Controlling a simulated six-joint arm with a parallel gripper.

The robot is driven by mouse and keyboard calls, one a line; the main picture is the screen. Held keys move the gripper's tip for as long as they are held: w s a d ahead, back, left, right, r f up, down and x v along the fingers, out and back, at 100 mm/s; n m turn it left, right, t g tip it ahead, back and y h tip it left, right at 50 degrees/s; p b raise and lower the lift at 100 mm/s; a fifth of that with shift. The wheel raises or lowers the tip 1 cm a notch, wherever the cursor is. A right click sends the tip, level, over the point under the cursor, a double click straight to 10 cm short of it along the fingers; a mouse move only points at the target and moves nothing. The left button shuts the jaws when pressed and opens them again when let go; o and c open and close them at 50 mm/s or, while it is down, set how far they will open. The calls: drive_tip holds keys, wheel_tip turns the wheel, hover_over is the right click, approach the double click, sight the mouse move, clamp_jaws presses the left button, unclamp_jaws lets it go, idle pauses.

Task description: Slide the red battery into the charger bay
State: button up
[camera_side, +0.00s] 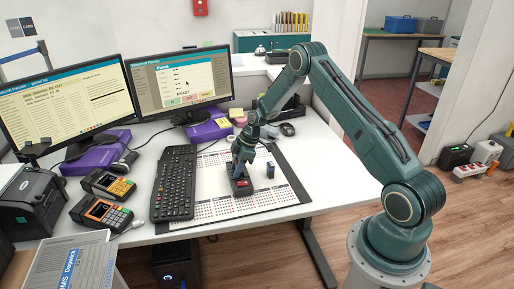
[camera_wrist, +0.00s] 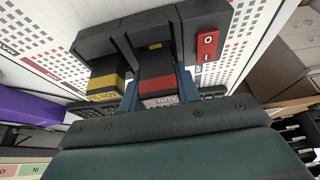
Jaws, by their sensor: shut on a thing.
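The black charger (camera_wrist: 95,42) fills the top of the wrist view, with a red rocker switch (camera_wrist: 207,43) at its right end. My gripper (camera_wrist: 158,88) has its blue fingers on both sides of the red battery (camera_wrist: 157,86) and is shut on it. The red battery lines up with the middle bay, its far end at the bay's mouth; how deep it sits I cannot tell. A yellow-banded battery (camera_wrist: 106,84) is at the bay to its left. In the side view my gripper (camera_side: 240,173) points down at the charger (camera_side: 242,190) on the desk mat.
A small dark upright block (camera_side: 270,170) stands just right of the charger. A keyboard (camera_side: 174,182) lies to the left, with card terminals (camera_side: 101,213) beyond it. Two monitors (camera_side: 181,80) stand behind. The mat (camera_side: 285,197) is clear at front right.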

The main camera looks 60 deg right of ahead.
drive_tip(key=shift+f, duration=0.25)
drive_tip(key=o, duration=1.1)
drive_tip(key=v, duration=1.4)
